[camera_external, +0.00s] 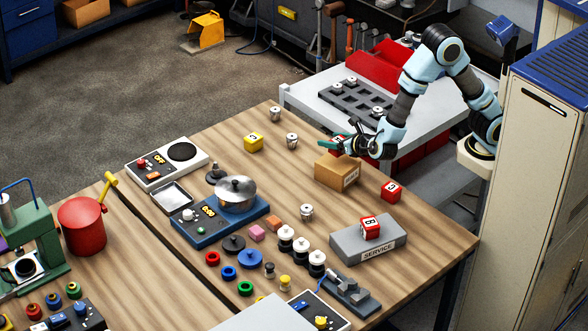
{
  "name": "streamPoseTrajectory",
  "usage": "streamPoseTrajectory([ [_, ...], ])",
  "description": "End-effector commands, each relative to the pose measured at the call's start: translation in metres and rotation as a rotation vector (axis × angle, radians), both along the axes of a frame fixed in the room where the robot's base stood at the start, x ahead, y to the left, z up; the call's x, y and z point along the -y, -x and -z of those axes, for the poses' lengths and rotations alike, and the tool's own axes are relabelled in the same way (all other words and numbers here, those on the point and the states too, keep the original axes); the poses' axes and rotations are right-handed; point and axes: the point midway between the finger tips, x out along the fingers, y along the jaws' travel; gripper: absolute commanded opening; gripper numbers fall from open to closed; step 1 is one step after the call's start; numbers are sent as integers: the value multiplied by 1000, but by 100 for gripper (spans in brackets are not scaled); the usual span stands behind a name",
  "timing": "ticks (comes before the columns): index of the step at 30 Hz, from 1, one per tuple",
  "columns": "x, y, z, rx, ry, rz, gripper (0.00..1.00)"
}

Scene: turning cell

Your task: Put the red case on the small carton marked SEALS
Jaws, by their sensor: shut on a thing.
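My gripper (334,143) is shut on a small red case (336,152) with a pale mark on it, largely hidden by the fingers. It is right above the small brown carton (331,172), whose side bears a white label too small to read surely. I cannot tell whether the held case touches the carton's top. Another red case (391,191) lies on the table just right of the carton. A third red case (370,227), marked B, rests on the grey block labelled SERVICE (385,243).
A pot (235,194) sits on a blue scale (205,232). Behind is a white bench with a dark tray (345,98). Bare table lies just in front of the carton.

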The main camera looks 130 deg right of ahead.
Motion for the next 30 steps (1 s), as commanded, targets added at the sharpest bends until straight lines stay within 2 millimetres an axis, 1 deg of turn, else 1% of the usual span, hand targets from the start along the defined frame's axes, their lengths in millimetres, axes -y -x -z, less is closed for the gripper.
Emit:
streamPoseTrajectory([
  [1, 0, 1, 9, -7, -2, -1, 3],
  [3, 0, 0, 18, -7, -1, 0, 3],
  [6, 0, 0, 28, -4, -1, -2, 3],
  [20, 0, 0, 37, 0, 0, 0, 3],
  [21, 0, 0, 35, 0, -1, 0, 72],
  [28, 0, 0, 35, -1, -1, 0, 97],
  [30, 0, 0, 35, -1, -1, 0, 97],
])
